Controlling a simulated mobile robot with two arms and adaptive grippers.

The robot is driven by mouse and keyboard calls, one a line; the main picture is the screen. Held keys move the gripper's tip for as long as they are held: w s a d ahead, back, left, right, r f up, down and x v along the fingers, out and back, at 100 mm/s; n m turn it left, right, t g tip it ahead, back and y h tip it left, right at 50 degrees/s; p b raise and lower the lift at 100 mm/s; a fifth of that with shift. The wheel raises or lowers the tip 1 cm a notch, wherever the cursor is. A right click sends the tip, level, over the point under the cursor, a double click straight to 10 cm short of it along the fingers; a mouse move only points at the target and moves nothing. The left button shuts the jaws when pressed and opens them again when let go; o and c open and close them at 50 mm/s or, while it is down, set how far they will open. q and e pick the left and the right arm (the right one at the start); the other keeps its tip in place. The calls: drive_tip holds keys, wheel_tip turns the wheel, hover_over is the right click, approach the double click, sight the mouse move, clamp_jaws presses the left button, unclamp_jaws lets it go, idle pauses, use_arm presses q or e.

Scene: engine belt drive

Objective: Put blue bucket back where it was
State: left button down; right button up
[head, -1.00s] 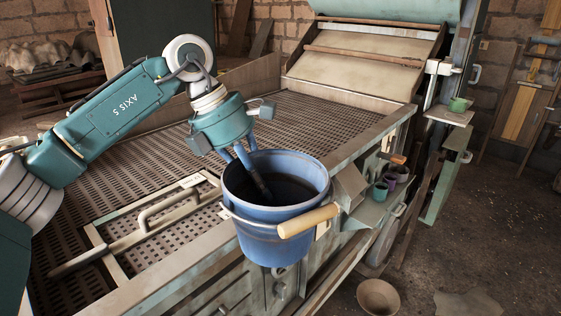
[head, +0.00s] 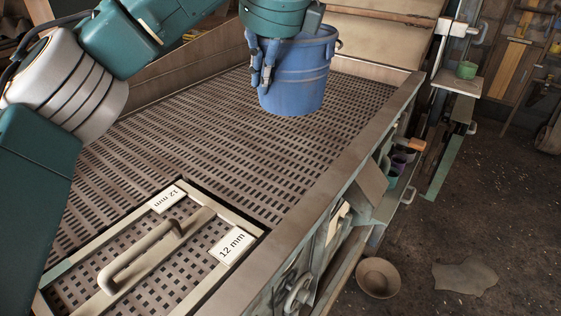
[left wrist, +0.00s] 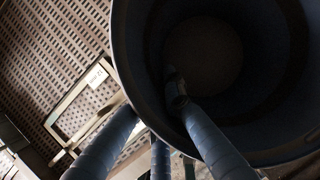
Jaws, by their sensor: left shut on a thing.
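The blue bucket (head: 298,82) hangs upright over the far right part of the perforated screen bed in the head view. My left gripper (head: 266,66) is shut on the near left side of its rim and wall. In the left wrist view the dark inside of the bucket (left wrist: 205,55) fills the upper right, with one finger (left wrist: 205,125) inside the rim and others outside. The bucket looks empty there. Whether its bottom touches the screen cannot be told. My right gripper is in no view.
The perforated screen bed (head: 190,155) is otherwise clear. A framed panel with a handle (head: 150,255), labelled 12 mm, lies at the near left. A raised rim (head: 335,165) borders the bed. Small cups (head: 398,160) stand on a side shelf. A bowl (head: 378,277) lies on the floor.

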use_arm(q)
wheel_tip(320, 180, down, 18)
drive_tip(key=p, duration=0.4)
drive_tip(key=shift+f, duration=0.25)
drive_tip(key=shift+f+p, duration=0.3)
drive_tip(key=shift+f, duration=0.25)
drive_tip(key=c, duration=1.9)
unclamp_jaws()
drive_tip(key=shift+s+d, duration=0.1)
drive_tip(key=shift+o, duration=0.2)
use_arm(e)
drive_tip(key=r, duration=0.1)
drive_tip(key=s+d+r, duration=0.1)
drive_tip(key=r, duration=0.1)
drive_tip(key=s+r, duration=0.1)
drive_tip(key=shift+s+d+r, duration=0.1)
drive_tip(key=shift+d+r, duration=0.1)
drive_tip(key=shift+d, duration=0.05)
